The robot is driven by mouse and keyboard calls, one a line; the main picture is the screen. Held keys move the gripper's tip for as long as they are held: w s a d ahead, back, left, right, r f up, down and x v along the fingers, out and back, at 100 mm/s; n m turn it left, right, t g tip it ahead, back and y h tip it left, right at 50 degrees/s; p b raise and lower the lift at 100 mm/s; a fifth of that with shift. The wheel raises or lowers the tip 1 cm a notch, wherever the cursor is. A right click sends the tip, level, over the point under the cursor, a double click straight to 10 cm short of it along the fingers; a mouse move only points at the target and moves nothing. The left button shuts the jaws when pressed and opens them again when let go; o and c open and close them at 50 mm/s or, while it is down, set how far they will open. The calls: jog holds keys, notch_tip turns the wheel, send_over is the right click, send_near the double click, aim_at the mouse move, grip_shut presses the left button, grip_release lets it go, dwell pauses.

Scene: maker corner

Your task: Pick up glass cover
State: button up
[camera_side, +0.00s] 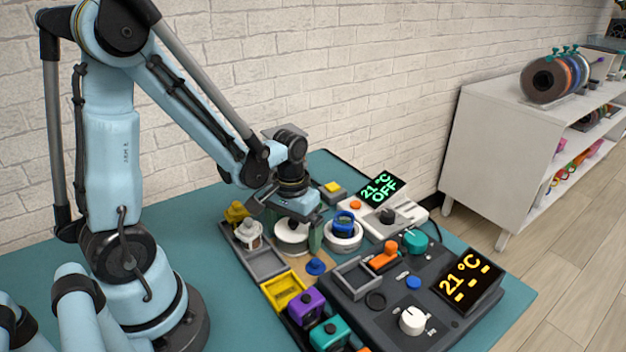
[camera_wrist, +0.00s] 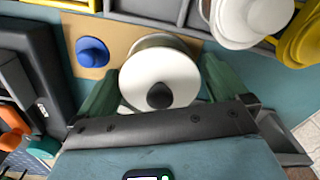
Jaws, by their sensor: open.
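A round white lid-like piece with a black knob (camera_wrist: 158,78), which I take to be the glass cover, sits below my gripper in the wrist view. Its rim looks greyish at the far side; I cannot tell whether it is glass. In the side view the same white round piece (camera_side: 291,236) is under my gripper (camera_side: 294,224), partly hidden by it. My gripper is open, with one green finger on each side of the piece. In the wrist view the fingers (camera_wrist: 160,70) flank it closely; I cannot tell whether they touch it.
A blue knobbed piece (camera_wrist: 92,52) lies on a tan board nearby. A tray with white (camera_side: 248,234) and yellow (camera_side: 237,211) pieces stands to the left. A white round piece with a blue top (camera_side: 343,230) and a dark control panel (camera_side: 385,322) are to the right.

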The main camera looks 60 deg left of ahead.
jog(key=shift+c, duration=0.2)
jog(key=c, duration=0.8)
jog(key=shift+c, duration=0.2)
jog(key=shift+r, duration=0.15)
jog(key=shift+r, duration=0.9)
notch_tip(320, 180, up, 2)
jog(key=shift+r, duration=0.1)
jog(key=s+d+r, duration=0.3)
jog(key=d+r, duration=0.3)
jog(key=d, duration=0.4)
jog(key=n, duration=0.2)
send_over(344, 214)
jog(key=s+d, duration=0.1)
jog(key=shift+d+f, duration=0.15)
jog(key=shift+f, duration=3.2)
